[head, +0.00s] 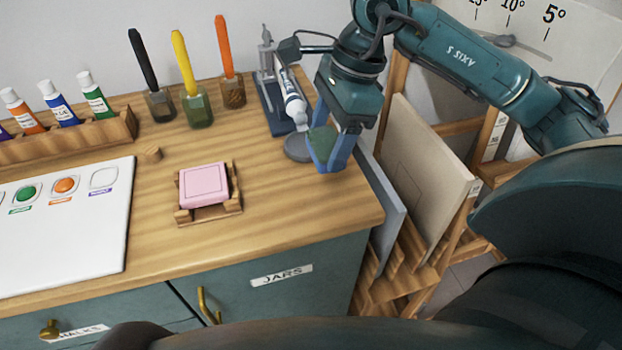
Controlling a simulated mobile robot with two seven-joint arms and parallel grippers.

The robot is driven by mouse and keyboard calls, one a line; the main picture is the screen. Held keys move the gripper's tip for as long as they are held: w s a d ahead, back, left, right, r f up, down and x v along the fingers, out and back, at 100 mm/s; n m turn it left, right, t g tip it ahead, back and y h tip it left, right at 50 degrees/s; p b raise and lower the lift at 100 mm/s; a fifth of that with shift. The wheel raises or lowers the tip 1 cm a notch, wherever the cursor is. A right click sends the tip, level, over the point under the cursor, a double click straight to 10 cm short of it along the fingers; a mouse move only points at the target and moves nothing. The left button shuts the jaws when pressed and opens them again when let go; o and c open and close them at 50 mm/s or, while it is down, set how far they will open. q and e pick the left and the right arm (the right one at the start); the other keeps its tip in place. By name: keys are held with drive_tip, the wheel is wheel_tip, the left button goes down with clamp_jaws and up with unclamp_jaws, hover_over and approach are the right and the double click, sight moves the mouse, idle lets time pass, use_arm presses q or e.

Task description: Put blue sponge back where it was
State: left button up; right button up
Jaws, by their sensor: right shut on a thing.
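My right gripper (331,160) hangs over the right part of the wooden counter, beside a round grey dish. Its bluish fingers point down and are shut on a dark green piece (321,139), mostly hidden between them. I cannot tell whether this piece is the blue sponge, and no plainly blue sponge shows elsewhere. A pink sponge-like block (203,184) lies on a small wooden holder (212,214) at the counter's middle. My left gripper is not in view.
A tube stand (272,105) with a white tube (291,98) and the grey dish (298,148) are close to my right gripper. Three brushes in jars (194,108) stand behind. A paint-tube rack and white board (70,240) are left. Panels (425,150) lean right of the counter.

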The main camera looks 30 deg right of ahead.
hover_over(321, 197)
drive_tip(key=d, duration=0.1)
drive_tip(key=f, duration=0.4)
drive_tip(key=shift+s+f, duration=0.25)
drive_tip(key=shift+f, duration=0.1)
drive_tip(key=shift+w+f+b, duration=0.1)
drive_tip(key=shift+f+b, duration=0.2)
drive_tip(key=shift+f, duration=2.2)
drive_tip(key=o, duration=1)
drive_tip(key=shift+c, duration=0.2)
drive_tip(key=shift+r, duration=0.1)
drive_tip(key=v, duration=1.2)
drive_tip(key=shift+a, duration=0.1)
